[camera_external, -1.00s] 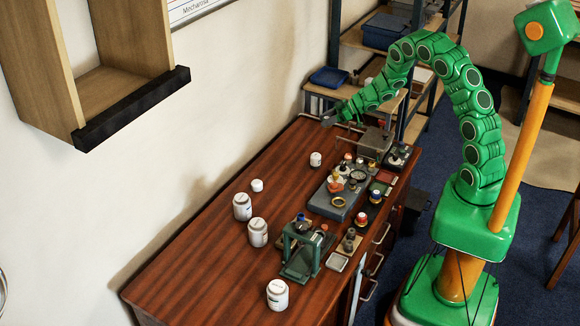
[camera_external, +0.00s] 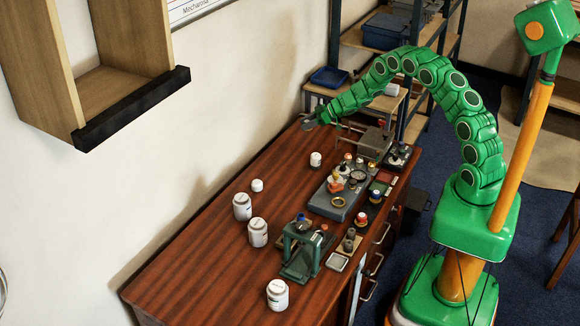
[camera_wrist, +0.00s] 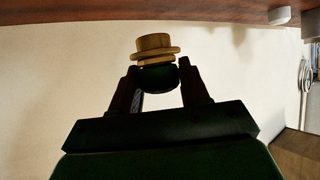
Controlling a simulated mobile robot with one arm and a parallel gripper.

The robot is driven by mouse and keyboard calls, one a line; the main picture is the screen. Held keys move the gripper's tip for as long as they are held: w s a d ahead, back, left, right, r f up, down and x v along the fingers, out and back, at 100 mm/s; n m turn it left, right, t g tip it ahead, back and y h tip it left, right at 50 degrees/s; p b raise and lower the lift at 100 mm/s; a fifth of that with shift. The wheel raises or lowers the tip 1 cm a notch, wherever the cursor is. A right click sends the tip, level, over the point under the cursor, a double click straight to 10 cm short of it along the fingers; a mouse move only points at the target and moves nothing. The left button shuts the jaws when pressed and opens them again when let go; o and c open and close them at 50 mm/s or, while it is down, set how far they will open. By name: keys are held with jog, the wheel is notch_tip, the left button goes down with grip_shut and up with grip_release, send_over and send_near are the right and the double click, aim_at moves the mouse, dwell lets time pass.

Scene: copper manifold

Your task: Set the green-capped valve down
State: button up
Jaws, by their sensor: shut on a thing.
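My gripper (camera_wrist: 158,68) is shut on the green-capped valve (camera_wrist: 155,43). In the wrist view the valve's dark green cap sits between the two fingers, and its brass-coloured body sticks out beyond the fingertips. The wrist view looks upside down, with a brown wooden edge along its top, apart from the valve. In the external view my gripper (camera_external: 309,124) is near the far end of the wooden desk (camera_external: 200,278), close to the wall. The valve is too small to make out clearly there.
A grey block with rods (camera_external: 373,143) stands near the gripper. A grey tray (camera_external: 338,206) with brass parts lies mid-desk. A green press (camera_external: 300,250) and several white jars (camera_external: 258,232) stand nearer. A blue bin (camera_external: 328,77) sits on a shelf behind. The desk's wall side has bare room.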

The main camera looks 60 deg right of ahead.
jog(key=shift+w+f, duration=0.55)
jog(key=shift+f, duration=0.35)
jog(key=shift+w+d+f, duration=0.2)
jog(key=shift+w+f, duration=0.45)
jog(key=shift+f, duration=1.6)
jog(key=shift+f, duration=0.15)
jog(key=o, duration=1.1)
jog(key=shift+o, duration=0.2)
jog(key=shift+r, duration=0.2)
jog(key=v, duration=1.2)
